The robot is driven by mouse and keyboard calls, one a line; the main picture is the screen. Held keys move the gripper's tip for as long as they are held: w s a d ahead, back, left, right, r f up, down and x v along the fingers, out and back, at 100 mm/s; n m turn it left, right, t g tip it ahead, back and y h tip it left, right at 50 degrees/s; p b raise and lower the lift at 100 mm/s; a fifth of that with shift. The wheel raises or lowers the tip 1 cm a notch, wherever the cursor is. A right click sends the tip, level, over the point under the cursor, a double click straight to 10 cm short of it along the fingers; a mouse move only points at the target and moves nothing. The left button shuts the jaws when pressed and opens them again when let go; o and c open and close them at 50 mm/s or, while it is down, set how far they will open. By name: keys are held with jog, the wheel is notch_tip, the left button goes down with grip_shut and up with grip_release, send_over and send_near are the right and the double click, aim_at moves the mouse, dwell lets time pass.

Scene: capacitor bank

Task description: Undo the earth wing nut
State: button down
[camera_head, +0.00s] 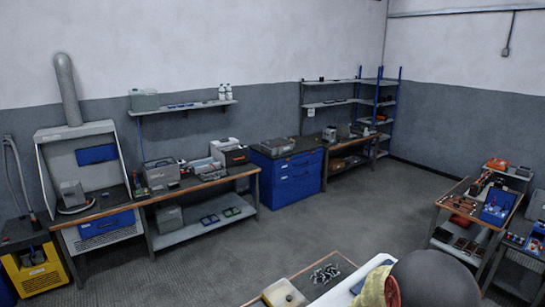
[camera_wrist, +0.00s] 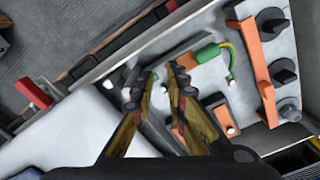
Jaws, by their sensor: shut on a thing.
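In the wrist view my gripper (camera_wrist: 158,80) reaches over a pale panel, its two yellow-brown fingers with dark tips standing a little apart. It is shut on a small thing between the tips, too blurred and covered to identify. I cannot make out the earth wing nut for certain. A green part (camera_wrist: 207,53) with a green-and-yellow wire (camera_wrist: 231,60) lies just right of the fingertips. An orange bar (camera_wrist: 262,70) with dark knobs (camera_wrist: 272,22) and a grey round fitting (camera_wrist: 290,111) is farther right. The head view does not show my gripper.
A red lever-like part (camera_wrist: 34,93) is at the left of the wrist view. An orange-framed dark part (camera_wrist: 222,112) is close to the right finger. In the head view, benches, a blue cabinet (camera_head: 288,178) and shelves line the walls. The middle floor (camera_head: 290,232) is clear.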

jog(key=shift+s+d+r, duration=0.25)
jog(key=shift+r, duration=0.05)
notch_tip(320, 180, up, 5)
jog(key=p, duration=0.3)
jog(key=shift+r, duration=0.15)
